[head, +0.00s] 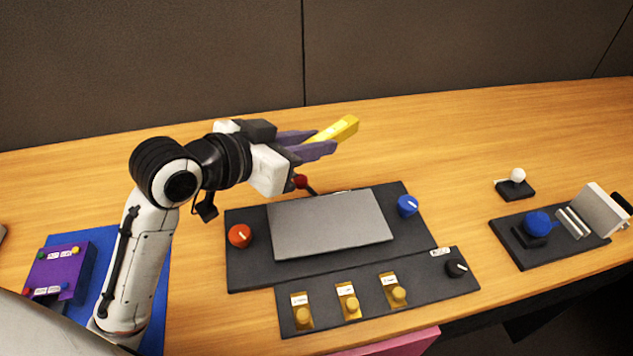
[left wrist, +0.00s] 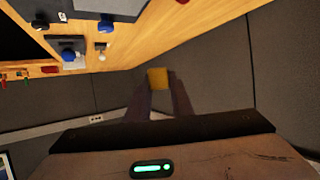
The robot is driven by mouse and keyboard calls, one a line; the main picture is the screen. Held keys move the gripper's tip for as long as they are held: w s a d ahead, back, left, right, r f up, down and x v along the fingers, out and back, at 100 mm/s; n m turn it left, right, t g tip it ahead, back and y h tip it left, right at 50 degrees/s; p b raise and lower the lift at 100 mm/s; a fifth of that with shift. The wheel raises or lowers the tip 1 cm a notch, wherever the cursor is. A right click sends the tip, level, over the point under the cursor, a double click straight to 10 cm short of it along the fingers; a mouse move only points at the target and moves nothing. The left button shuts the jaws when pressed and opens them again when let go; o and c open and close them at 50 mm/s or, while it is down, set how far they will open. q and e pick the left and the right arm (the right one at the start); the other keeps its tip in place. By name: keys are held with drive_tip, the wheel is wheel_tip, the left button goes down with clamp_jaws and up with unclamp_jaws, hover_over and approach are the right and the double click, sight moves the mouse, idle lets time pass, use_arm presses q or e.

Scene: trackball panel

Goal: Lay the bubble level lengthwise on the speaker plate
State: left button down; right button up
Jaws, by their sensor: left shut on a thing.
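The bubble level is a yellow bar (head: 345,128) held between the purple fingers of my left gripper (head: 315,145). The gripper is shut on it, and the level's far end sticks out beyond the fingertips, pointing to the upper right. In the left wrist view the level (left wrist: 157,79) shows as a yellow block between the fingers. I take the speaker plate to be the flat grey plate (head: 330,225) on the dark centre panel. It is bare, and the gripper is in the air above and behind it. My right gripper is not clearly seen.
Red (head: 239,236) and blue (head: 408,206) knobs flank the plate. A dark switch strip (head: 430,285) lies in front. A trackball panel (head: 520,255) and white-topped joystick (head: 516,178) are on the right. A purple box (head: 65,268) is at left. The table's back is clear.

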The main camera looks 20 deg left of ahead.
sight(306, 224)
use_arm(q)
drive_tip(key=s+f+m+g+h+p, duration=0.1)
drive_tip(key=f+m+h, duration=0.1)
drive_tip(key=s+f+m+g+h+p, duration=0.1)
drive_tip(key=f+m+g+h, duration=0.1)
drive_tip(key=s+f+m+g+h+p, duration=0.1)
drive_tip(key=f+m+h, duration=0.1)
drive_tip(key=shift+s+f+m+g, duration=0.3)
drive_tip(key=shift+s+f+g, duration=0.05)
drive_tip(key=shift+s+g, duration=0.05)
drive_tip(key=shift+f, duration=0.2)
wheel_tip(306, 224, down, 6)
drive_tip(key=b, duration=0.4)
drive_tip(key=shift+f+b, duration=0.15)
drive_tip(key=shift+b, duration=0.15)
drive_tip(key=shift+f, duration=0.2)
